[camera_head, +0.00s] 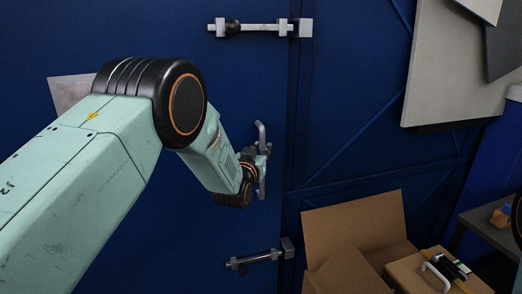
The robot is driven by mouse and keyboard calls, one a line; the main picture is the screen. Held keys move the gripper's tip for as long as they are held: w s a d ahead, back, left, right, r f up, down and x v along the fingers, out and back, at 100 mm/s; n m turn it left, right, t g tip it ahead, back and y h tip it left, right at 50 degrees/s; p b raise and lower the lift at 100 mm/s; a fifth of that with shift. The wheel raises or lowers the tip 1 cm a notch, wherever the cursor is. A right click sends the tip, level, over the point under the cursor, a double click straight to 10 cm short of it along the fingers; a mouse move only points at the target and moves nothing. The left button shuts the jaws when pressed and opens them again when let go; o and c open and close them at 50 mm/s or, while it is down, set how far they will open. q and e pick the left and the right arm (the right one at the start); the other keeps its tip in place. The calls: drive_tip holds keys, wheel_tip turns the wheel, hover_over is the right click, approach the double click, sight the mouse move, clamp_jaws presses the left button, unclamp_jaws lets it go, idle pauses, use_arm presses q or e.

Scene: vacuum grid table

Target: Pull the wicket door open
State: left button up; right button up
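The blue wicket door (228,60) fills the left and middle of the head view and looks closed, with its right edge along a vertical seam. A pale vertical pull handle (262,187) is mounted near that edge. My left gripper (259,158) is at the middle of the handle and overlaps it in the picture. The wrist hides most of the fingers, so I cannot tell whether they are closed around the bar. My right gripper is not in view.
A metal bolt (262,27) sits high on the door and another bolt (258,259) sits low. An open cardboard box (355,228) stands at lower right, beside another box (408,275) with tools on it. Pale panels (450,75) lean at upper right.

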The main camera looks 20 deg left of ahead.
use_arm(q)
drive_tip(key=shift+c, duration=0.7)
drive_tip(key=shift+d, duration=0.25)
clamp_jaws()
drive_tip(key=shift+a, duration=0.1)
drive_tip(key=shift+a, duration=0.1)
drive_tip(key=shift+f, duration=0.1)
